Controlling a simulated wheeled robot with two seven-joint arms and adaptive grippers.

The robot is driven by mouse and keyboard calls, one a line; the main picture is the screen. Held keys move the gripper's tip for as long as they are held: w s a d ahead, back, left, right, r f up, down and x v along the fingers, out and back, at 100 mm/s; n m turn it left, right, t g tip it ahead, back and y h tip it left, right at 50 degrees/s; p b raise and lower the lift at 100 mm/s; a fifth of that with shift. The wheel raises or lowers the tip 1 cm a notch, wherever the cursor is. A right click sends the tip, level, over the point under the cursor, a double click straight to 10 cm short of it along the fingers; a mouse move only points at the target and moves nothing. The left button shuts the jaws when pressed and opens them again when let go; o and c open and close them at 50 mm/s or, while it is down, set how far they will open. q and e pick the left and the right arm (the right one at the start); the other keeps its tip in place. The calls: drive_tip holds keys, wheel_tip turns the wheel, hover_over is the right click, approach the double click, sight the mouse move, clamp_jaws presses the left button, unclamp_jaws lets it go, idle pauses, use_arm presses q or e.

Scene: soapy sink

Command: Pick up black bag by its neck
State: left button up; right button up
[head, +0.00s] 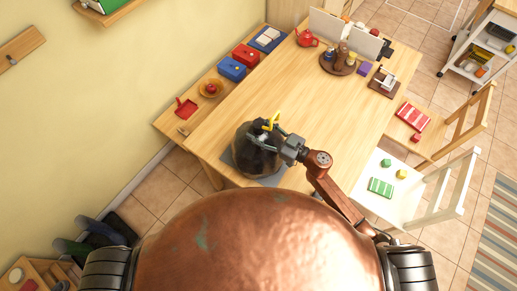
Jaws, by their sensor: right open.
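The black bag (245,157) stands on a grey mat (271,180) at the near left part of the wooden table. Something yellow (272,121) shows at its top, around the neck. My right gripper (266,131) is at the top of the bag, its arm coming in from the lower right. Its fingers are open and lie close to the neck; I cannot tell whether they touch it. The gripper hides part of the bag's top and right side. My left gripper is not in view.
The table (320,110) is clear in the middle. A red teapot (306,37), a round tray (351,66) and a laptop-like white panel (327,25) stand at its far end. A bench with boxes (232,69) runs along the wall. A white chair (400,190) stands at right.

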drive_tip(key=shift+c, duration=0.2)
clamp_jaws()
idle(0.5)
drive_tip(key=shift+r, duration=0.25)
